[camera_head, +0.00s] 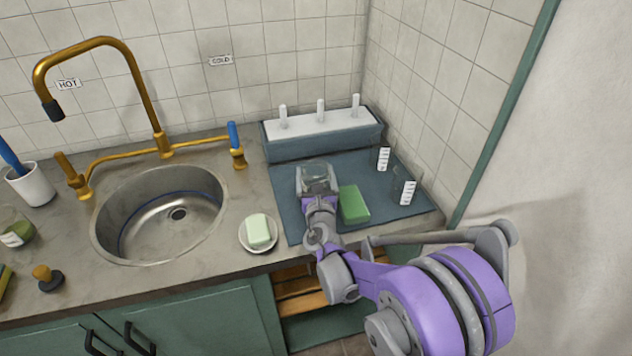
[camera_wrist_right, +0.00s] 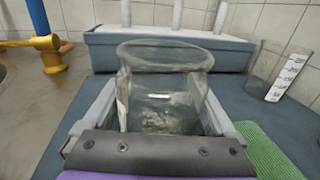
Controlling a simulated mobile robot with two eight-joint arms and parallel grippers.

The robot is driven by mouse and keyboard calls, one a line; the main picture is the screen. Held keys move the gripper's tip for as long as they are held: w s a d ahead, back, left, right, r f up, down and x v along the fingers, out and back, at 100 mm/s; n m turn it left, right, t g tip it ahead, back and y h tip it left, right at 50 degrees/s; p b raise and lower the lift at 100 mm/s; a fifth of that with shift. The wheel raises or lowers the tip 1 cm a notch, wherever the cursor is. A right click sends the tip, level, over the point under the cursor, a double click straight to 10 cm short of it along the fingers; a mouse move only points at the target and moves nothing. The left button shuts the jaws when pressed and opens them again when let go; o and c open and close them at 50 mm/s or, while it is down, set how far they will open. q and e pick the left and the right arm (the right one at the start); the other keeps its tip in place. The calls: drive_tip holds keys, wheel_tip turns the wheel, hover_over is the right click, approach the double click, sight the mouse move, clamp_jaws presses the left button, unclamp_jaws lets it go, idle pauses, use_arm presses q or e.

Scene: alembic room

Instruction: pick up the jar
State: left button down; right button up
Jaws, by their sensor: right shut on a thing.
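The jar (camera_wrist_right: 165,90) is clear glass with a round open mouth. In the right wrist view it stands upright between the two fingers of my right gripper (camera_wrist_right: 160,115), which is shut on it. In the head view the jar (camera_head: 316,177) shows at the end of my right arm, over the blue-grey mat (camera_head: 285,205); my right gripper (camera_head: 317,188) hides part of it. I cannot tell whether its base touches the mat. My left gripper is not in view.
A green sponge (camera_head: 353,204) lies just right of the gripper. Two glass beakers (camera_head: 404,188) with white scales stand at the mat's right side. A rack with white pegs (camera_head: 322,137) stands behind. The sink (camera_head: 160,212) and a soap dish (camera_head: 245,244) are to the left.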

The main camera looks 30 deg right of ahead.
wheel_tip(320, 180, up, 10)
drive_tip(key=p, duration=0.2)
drive_tip(key=s+a+f+p, duration=0.1)
drive_tip(key=a+p, duration=0.2)
drive_tip(key=a, duration=0.2)
drive_tip(key=s+a+f+n+y+p, duration=0.1)
drive_tip(key=a+f+p, duration=0.1)
drive_tip(key=a, duration=0.3)
drive_tip(key=s+a+f+y+p, duration=0.1)
drive_tip(key=a+p, duration=0.2)
drive_tip(key=a, duration=0.3)
drive_tip(key=shift+a+f+n+t+p, duration=0.1)
drive_tip(key=shift+f+n+t+p, duration=0.1)
drive_tip(key=shift+n+t+p, duration=0.15)
drive_tip(key=shift+s, duration=0.1)
